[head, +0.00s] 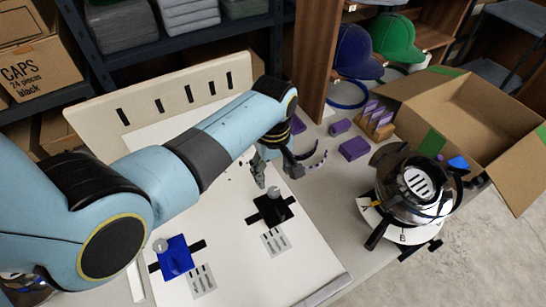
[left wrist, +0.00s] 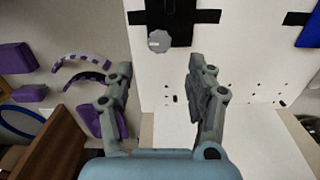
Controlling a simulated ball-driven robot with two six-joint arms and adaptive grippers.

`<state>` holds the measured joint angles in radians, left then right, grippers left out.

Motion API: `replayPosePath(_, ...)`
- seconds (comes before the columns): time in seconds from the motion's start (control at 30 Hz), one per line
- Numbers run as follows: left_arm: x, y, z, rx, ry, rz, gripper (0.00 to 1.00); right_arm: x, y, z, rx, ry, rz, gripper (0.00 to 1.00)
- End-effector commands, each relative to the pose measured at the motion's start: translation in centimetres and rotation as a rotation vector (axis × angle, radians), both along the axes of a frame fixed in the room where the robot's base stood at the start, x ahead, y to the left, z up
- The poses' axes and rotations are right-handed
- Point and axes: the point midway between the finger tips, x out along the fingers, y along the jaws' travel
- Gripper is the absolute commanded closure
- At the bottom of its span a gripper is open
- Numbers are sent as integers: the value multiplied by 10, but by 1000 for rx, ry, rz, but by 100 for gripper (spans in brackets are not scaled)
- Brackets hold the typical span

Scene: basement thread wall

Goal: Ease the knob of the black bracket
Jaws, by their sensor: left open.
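The black bracket (head: 271,211) lies on the white board, with a grey knob (head: 274,192) at its far edge. In the left wrist view the bracket (left wrist: 181,28) is at the top and its faceted knob (left wrist: 159,41) is at the bracket's lower left. My left gripper (head: 277,178) is open and empty, its fingers just beyond the knob in the head view. In the left wrist view the knob lies ahead of the gap between the fingertips (left wrist: 157,70), apart from both. My right gripper is not in view.
A blue bracket (head: 176,258) with its own grey knob sits nearer and to the left on the board (head: 225,222). Purple blocks (head: 354,149) lie right of the gripper. A round device with a shiny dome (head: 418,181) stands at right, beside an open cardboard box (head: 470,105).

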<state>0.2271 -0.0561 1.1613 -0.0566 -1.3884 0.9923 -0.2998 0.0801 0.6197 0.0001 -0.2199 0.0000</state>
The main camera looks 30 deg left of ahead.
Motion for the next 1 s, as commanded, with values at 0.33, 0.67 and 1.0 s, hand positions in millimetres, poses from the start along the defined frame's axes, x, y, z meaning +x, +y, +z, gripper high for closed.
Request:
replayPosePath(0.33,0,0,46,-1,-1,0,44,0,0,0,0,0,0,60)
replayPosePath(0.67,0,0,47,-1,-1,0,44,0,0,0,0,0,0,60)
replayPosePath(1.0,0,0,47,-1,1,0,44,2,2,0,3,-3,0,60)
